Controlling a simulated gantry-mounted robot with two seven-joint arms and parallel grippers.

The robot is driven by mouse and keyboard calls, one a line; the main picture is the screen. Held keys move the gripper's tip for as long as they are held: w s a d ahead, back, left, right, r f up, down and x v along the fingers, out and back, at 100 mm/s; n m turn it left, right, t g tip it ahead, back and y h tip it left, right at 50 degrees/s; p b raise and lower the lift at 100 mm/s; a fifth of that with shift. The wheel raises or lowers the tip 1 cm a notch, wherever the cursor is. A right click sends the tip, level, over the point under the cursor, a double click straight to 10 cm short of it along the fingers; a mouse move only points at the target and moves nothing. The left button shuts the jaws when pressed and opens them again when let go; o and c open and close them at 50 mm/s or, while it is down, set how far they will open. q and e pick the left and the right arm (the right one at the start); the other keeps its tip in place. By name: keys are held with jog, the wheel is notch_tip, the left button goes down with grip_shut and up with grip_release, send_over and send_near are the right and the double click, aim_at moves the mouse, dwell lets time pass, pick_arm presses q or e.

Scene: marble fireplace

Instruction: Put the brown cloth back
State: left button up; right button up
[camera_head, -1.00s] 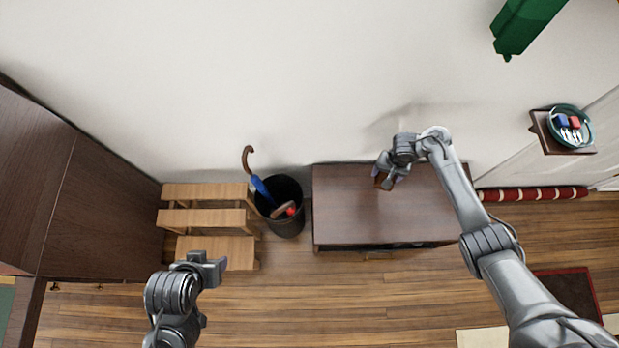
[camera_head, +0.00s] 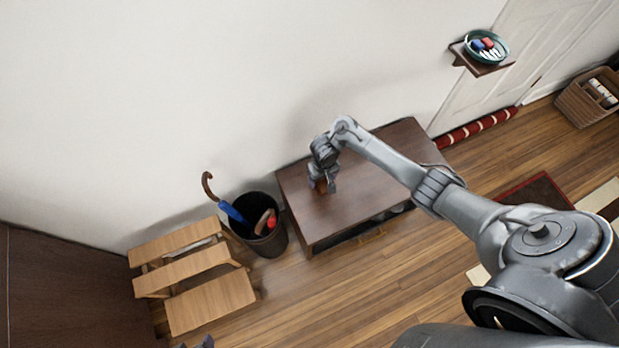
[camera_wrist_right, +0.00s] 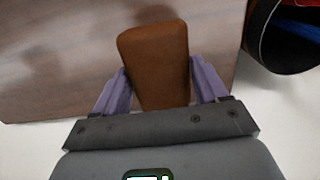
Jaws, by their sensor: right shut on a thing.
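My right gripper (camera_head: 325,188) is over the left part of the dark wooden chest top (camera_head: 378,168). In the right wrist view its purple fingers (camera_wrist_right: 160,88) are shut on a smooth, brown, block-like piece (camera_wrist_right: 154,55), which I take for the brown cloth. The brown piece also shows small below the gripper in the head view (camera_head: 321,186). I cannot tell whether it touches the chest top. A small dark part at the bottom edge of the head view looks like my left gripper (camera_head: 203,342); its fingers cannot be made out.
A black bin (camera_head: 268,242) with a blue umbrella (camera_head: 232,213) stands left of the chest. A stepped wooden stand (camera_head: 190,270) is farther left. A wall shelf (camera_head: 481,67) holds a teal bowl (camera_head: 487,48). A rolled red rug (camera_head: 477,129) lies along the door. The chest top's right part is clear.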

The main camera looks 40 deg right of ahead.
jog(key=w+a+f+b, duration=0.2)
jog(key=w, duration=0.1)
jog(key=shift+f, duration=0.2)
jog(key=shift+w+a+f, duration=0.1)
jog(key=shift+w+a, duration=0.05)
jog(key=shift+a, duration=0.15)
notch_tip(320, 180, down, 4)
jog(key=b, duration=0.3)
jog(key=shift+b, duration=0.35)
pick_arm(q)
notch_tip(320, 180, down, 7)
jog(key=shift+s+r, duration=0.1)
pick_arm(e)
jog(key=shift+d, duration=0.1)
jog(key=o, duration=1)
jog(key=shift+f, duration=0.1)
